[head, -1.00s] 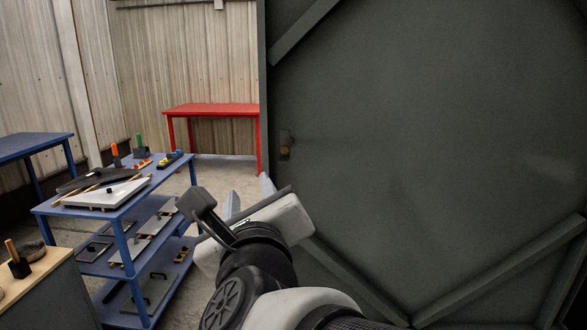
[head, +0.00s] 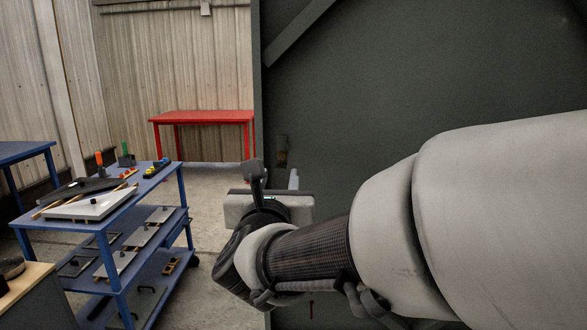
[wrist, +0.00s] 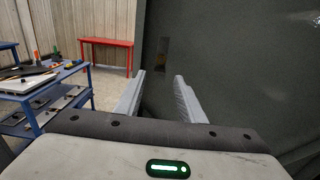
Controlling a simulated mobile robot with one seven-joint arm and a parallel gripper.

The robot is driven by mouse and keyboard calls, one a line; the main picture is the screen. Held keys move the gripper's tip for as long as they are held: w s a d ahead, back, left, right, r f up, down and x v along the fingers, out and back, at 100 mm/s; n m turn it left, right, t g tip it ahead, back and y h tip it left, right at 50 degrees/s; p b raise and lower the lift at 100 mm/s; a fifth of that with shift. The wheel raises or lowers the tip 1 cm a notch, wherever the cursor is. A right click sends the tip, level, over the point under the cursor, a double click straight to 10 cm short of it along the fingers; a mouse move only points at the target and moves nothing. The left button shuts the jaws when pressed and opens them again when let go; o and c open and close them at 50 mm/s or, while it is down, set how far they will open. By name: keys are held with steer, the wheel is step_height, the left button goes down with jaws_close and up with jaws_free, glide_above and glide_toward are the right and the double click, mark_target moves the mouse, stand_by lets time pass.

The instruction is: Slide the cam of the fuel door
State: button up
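The fuel door (head: 400,110) is a large dark grey-green panel filling the right of the head view. It also shows in the wrist view (wrist: 230,60). A small brownish fitting, apparently the cam (head: 282,150), sits near the door's left edge. In the wrist view the cam (wrist: 162,54) appears just above the gap between the fingertips. My gripper (wrist: 160,76) is open and empty, its two pale fingers apart and pointing at the door below the cam. In the head view my gripper (head: 294,179) is below the cam, partly hidden by my wrist.
A blue shelved cart (head: 165,190) with panels and small tools stands at left. A red table (head: 205,116) is at the back, and another blue table (head: 25,152) at far left. A wooden-topped bench (head: 25,285) is at lower left. Open floor lies between cart and door.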

mark_target(282, 164)
steer(key=w, duration=0.5)
steer(key=shift+w+d, duration=0.1)
jaws_close()
